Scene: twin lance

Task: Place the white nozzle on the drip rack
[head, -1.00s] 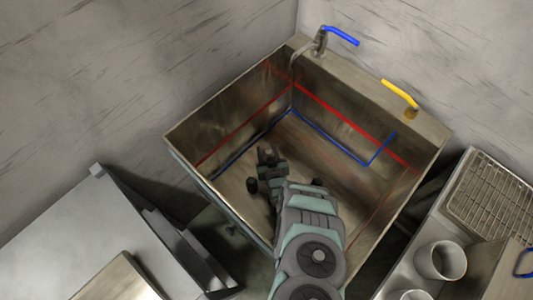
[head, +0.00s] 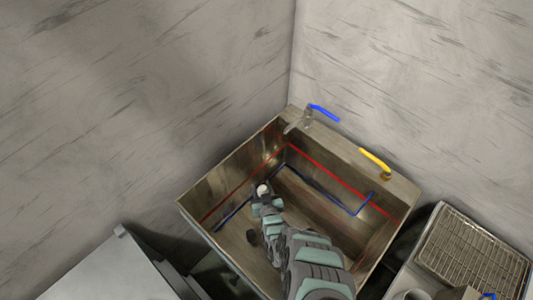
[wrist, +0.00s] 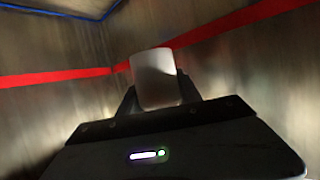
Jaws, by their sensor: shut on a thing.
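The white nozzle (wrist: 155,78) is between the two fingers of my gripper (wrist: 160,98) in the wrist view, and the gripper is shut on it. In the head view, the nozzle (head: 263,190) shows as a small pale shape at the tip of my gripper (head: 264,197), inside the metal sink (head: 228,182). The drip rack (head: 472,255) is a wire grid at the right, on the counter beside the sink. It is well apart from the gripper. The lower part of the nozzle is hidden by the fingers.
Red and blue lines run along the sink walls. A blue-handled tap (head: 322,113) and a yellow handle (head: 375,160) stand on the sink's back ledge. A grey table (head: 85,275) is at the lower left.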

